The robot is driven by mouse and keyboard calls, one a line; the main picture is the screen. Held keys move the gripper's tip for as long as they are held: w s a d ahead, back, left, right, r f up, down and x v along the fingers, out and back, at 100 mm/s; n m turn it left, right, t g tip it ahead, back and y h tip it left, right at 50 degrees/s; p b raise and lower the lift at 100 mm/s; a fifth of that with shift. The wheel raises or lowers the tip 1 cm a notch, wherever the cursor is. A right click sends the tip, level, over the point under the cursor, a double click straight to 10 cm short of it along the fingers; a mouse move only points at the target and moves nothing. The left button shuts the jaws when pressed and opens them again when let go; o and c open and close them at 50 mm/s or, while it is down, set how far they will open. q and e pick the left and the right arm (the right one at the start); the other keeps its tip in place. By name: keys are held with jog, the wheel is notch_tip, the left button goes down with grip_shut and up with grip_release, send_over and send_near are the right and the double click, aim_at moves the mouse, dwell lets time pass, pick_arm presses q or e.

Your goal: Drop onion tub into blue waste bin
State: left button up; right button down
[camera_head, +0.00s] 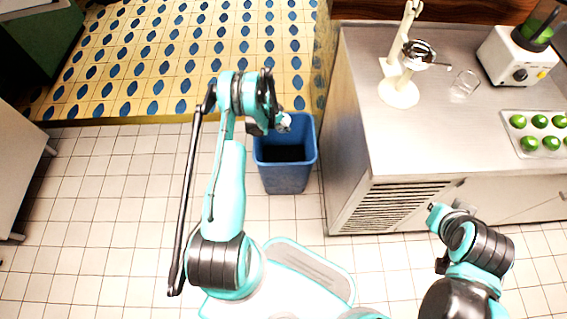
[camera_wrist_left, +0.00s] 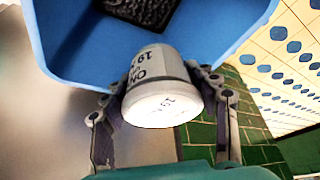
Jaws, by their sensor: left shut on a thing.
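The onion tub (camera_wrist_left: 160,90) is a white tub with dark print, held between the fingers of my left gripper (camera_wrist_left: 163,108) in the left wrist view. In the head view a small white part of the tub (camera_head: 284,122) shows at my left gripper (camera_head: 277,122), over the back rim of the blue waste bin (camera_head: 286,178). The bin stands open on the floor, and its dark inside also shows behind the tub in the left wrist view, where the blue wall (camera_wrist_left: 215,50) is close. My right arm is at the lower right; its gripper is not clearly visible.
A steel counter (camera_head: 440,130) stands right of the bin, with a juicer stand (camera_head: 398,92), a glass (camera_head: 464,85), a blender (camera_head: 515,58) and a tray of green limes (camera_head: 525,148). White tiled floor (camera_head: 110,200) is clear left of the bin.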

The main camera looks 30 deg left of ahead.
pick_arm(q)
jog(key=shift+f+b, duration=0.4)
jog(key=shift+f, duration=1)
jog(key=o, duration=1.4)
jog(key=shift+c, duration=0.2)
jog(key=shift+r, duration=0.1)
jog(key=v, duration=1.2)
